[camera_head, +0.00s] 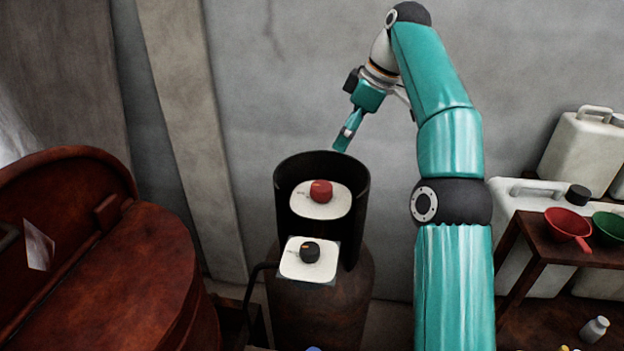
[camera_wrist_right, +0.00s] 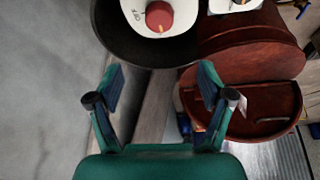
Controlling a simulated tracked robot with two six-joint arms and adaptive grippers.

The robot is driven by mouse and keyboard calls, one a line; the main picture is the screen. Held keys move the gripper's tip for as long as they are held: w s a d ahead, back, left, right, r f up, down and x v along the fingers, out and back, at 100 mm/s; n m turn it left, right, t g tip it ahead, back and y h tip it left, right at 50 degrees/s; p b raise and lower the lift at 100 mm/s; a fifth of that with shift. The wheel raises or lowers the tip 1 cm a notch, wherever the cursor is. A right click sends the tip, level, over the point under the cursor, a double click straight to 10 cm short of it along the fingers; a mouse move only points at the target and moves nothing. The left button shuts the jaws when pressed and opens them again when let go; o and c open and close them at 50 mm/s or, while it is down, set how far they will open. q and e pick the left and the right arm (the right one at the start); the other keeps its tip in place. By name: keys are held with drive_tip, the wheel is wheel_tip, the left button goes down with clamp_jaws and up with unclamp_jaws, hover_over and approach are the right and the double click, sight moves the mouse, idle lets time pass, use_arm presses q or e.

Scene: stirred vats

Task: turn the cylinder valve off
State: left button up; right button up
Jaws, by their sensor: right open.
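A rusty brown cylinder (camera_head: 320,305) stands in the middle of the head view, with a dark open collar (camera_head: 361,200) around its top. Inside the collar a red knob (camera_head: 321,190) sits on a round white plate (camera_head: 312,209). A black knob (camera_head: 310,251) sits on a white square plate (camera_head: 295,268) at the front. My right gripper (camera_head: 343,140) is above and behind the collar, apart from both knobs. In the right wrist view the gripper (camera_wrist_right: 162,84) is open and empty, with the red knob (camera_wrist_right: 159,16) beyond its fingertips. My left gripper is not in view.
A large red-brown vat with a lid (camera_head: 80,230) stands at the left. At the right are white jugs (camera_head: 583,150), a wooden stand (camera_head: 540,245), a red funnel (camera_head: 568,225), a green bowl (camera_head: 608,225) and a small bottle (camera_head: 594,329). A grey wall is behind.

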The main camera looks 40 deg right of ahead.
sight(321, 186)
drive_tip(key=b+x, duration=0.1)
drive_tip(key=x, duration=0.4)
drive_tip(key=b+x, duration=0.2)
drive_tip(key=x, duration=0.3)
drive_tip(key=b+x, duration=0.1)
drive_tip(key=x, duration=0.4)
drive_tip(key=shift+s+d+f, duration=0.15)
drive_tip(key=shift+s+f, duration=0.1)
drive_tip(key=shift+s, duration=0.05)
drive_tip(key=shift+w+f, duration=0.2)
drive_tip(key=shift+f, duration=0.35)
drive_tip(key=c, duration=1.2)
